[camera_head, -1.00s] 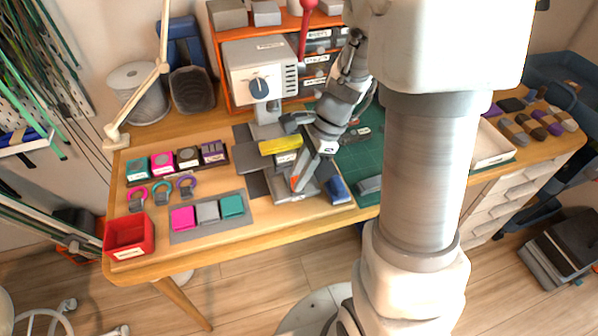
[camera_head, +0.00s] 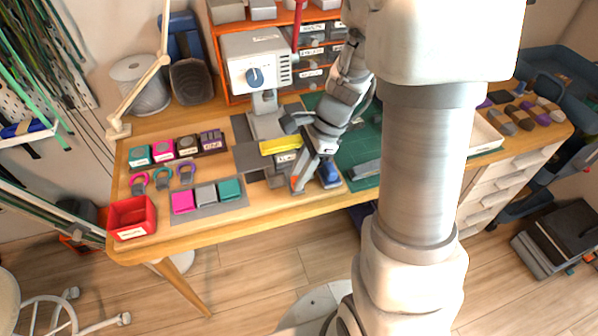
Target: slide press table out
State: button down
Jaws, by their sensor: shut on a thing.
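The press (camera_head: 256,62) is a white machine with a dark round dial, standing at the back middle of the desk. Its grey base (camera_head: 266,126) shows below the head. A yellow bar (camera_head: 281,146) with a pale label below it lies at the front of the press table, out from under the head. My gripper (camera_head: 297,178) points down at the right front of the press table and is shut on it. The arm's wrist hides the right part of the table, and the exact grasp is too small to see.
A grey mat with pink, grey and teal blocks (camera_head: 206,194) lies to the left. A red bin (camera_head: 131,217) stands at the desk's front left corner. A blue object (camera_head: 329,172) is close to the gripper's right, on the green cutting mat (camera_head: 358,150).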

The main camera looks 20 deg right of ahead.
jog(key=shift+s, duration=0.15)
jog(key=c, duration=0.7)
grip_release()
jog(key=p+v, duration=0.5)
jog(key=v, duration=1.2)
jog(key=shift+d+r, duration=0.15)
jog(key=s+a+r+n+t+h+p, duration=0.1)
jog(key=s+a+r+n+t+p, duration=0.1)
jog(key=r+n, duration=0.4)
jog(key=s+a+r+n+t+h+p, duration=0.1)
jog(key=s+a+r+n+h+p, duration=0.1)
jog(key=s+r+n+p, duration=0.2)
jog(key=s+a+r+n+t+h+p, duration=0.1)
jog(key=s+a+r+n+t+p, duration=0.1)
jog(key=r+n, duration=0.5)
jog(key=shift+s+a+r+n+t+p, duration=0.1)
jog(key=shift+s+a+r+n+p, duration=0.1)
jog(key=shift+s+p, duration=0.3)
jog(key=shift+s+a+r+n+t+p, duration=0.1)
jog(key=shift+s+a+n+p, duration=0.1)
jog(key=shift+s, duration=0.5)
jog(key=shift+s+a+r+n+t+p, duration=0.15)
jog(key=shift+s+p, duration=0.2)
jog(key=shift+s, duration=0.25)
